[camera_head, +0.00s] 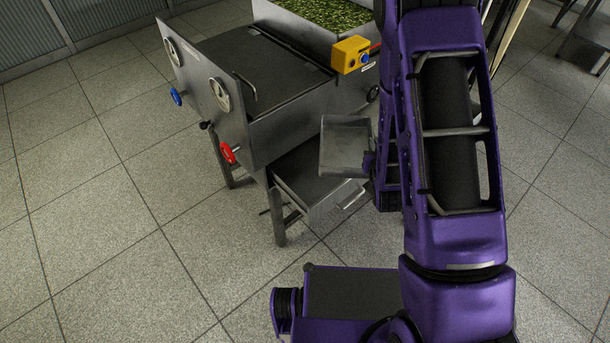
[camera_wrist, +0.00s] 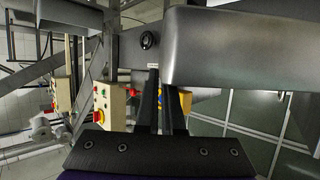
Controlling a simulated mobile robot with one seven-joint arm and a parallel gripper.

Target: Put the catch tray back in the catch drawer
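The catch tray (camera_head: 345,148) is a shallow grey metal tray, held up in the air in the head view. My gripper (camera_head: 368,161) is at its right side, mostly hidden by my arm. In the wrist view the two dark fingers (camera_wrist: 158,76) are close together at the edge of a large grey metal body, which looks like the tray (camera_wrist: 240,48). The grip itself is partly hidden. The catch drawer (camera_head: 338,206) is pulled out under the machine, with a dark inside floor and a front handle. The tray is above the drawer's back right part and overlaps it in the picture.
The inspection machine (camera_head: 240,125) has a dark belt, a red knob (camera_head: 228,152), a blue knob (camera_head: 175,96) and a yellow control box (camera_head: 350,54) above the tray. A machine leg (camera_head: 278,215) stands left of the drawer. Tiled floor is clear at left.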

